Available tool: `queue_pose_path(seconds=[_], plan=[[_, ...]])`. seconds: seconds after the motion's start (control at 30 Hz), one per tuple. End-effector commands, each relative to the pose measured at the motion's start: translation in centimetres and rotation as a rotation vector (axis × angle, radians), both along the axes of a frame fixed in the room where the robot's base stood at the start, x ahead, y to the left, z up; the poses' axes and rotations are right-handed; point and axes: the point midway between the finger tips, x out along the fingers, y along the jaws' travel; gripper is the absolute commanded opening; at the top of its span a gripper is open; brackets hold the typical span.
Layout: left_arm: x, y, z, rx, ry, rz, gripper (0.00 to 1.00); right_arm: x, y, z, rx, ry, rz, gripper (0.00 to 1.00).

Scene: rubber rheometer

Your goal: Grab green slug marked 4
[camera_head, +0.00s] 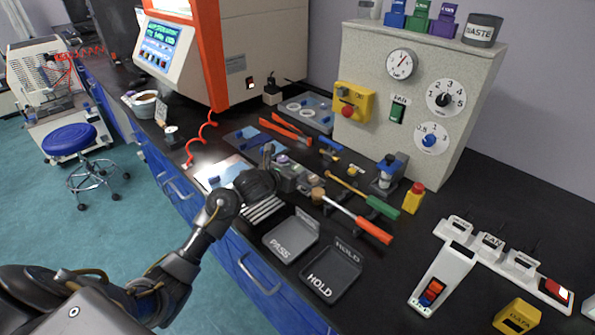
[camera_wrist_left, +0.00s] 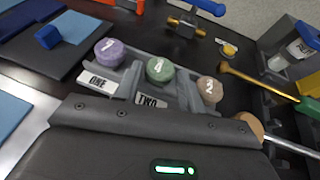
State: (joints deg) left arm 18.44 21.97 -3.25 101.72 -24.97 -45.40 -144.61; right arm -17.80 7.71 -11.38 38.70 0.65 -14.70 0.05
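The green slug marked 4 (camera_wrist_left: 160,70) sits upright in a grey holder (camera_wrist_left: 135,87) in the left wrist view. A purple slug (camera_wrist_left: 109,51) is to its left and a tan slug marked 2 (camera_wrist_left: 210,90) to its right. Labels ONE and TWO are on the holder's near side. My left gripper (camera_head: 266,160) is just left of the holder in the head view, over the bench. In the wrist view its dark body fills the bottom, on the near side of the slugs and apart from them. Its fingertips do not show clearly. My right gripper is out of view.
PASS (camera_head: 288,238) and HOLD (camera_head: 331,271) trays lie in front of the holder. An orange-handled tool (camera_head: 358,219) and a green-handled tool (camera_head: 364,196) lie to its right. A blue cube (camera_wrist_left: 47,36) sits on a dark mat left of the slugs.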

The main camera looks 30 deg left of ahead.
Motion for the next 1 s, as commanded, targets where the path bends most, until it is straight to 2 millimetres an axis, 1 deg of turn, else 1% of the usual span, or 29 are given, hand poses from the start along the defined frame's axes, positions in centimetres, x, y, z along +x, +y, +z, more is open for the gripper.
queue_pose_path(seconds=[0.03, 0.2, 0.47, 0.6, 0.67, 0.77, 0.8, 0.87, 1.0], plan=[[0.0, 0.0, 0.0, 0.000, 0.000, 0.000, 0.33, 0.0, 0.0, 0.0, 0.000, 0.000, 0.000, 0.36], [0.0, 0.0, 0.0, 0.000, 0.000, 0.000, 0.11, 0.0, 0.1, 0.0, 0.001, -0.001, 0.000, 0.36], [0.0, 0.0, 0.1, 0.000, -0.001, 0.000, 0.11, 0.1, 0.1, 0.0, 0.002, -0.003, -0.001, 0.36], [0.0, 0.0, 0.9, 0.002, -0.003, -0.001, 0.11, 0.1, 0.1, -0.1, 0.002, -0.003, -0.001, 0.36], [0.0, 0.1, 1.6, 0.005, -0.003, 0.000, 0.11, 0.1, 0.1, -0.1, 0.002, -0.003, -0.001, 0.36], [0.0, 0.2, 3.6, 0.007, -0.007, 0.000, 0.11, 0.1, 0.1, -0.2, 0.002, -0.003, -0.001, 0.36], [-0.7, 0.6, 4.5, 0.008, -0.005, 0.000, 0.11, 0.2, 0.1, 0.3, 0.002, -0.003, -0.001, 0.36], [-1.7, 1.2, 5.9, 0.008, -0.005, 0.001, 0.11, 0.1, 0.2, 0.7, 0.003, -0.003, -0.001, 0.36], [-4.0, 2.6, 9.2, 0.011, -0.004, -0.001, 0.11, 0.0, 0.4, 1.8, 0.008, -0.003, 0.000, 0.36]])
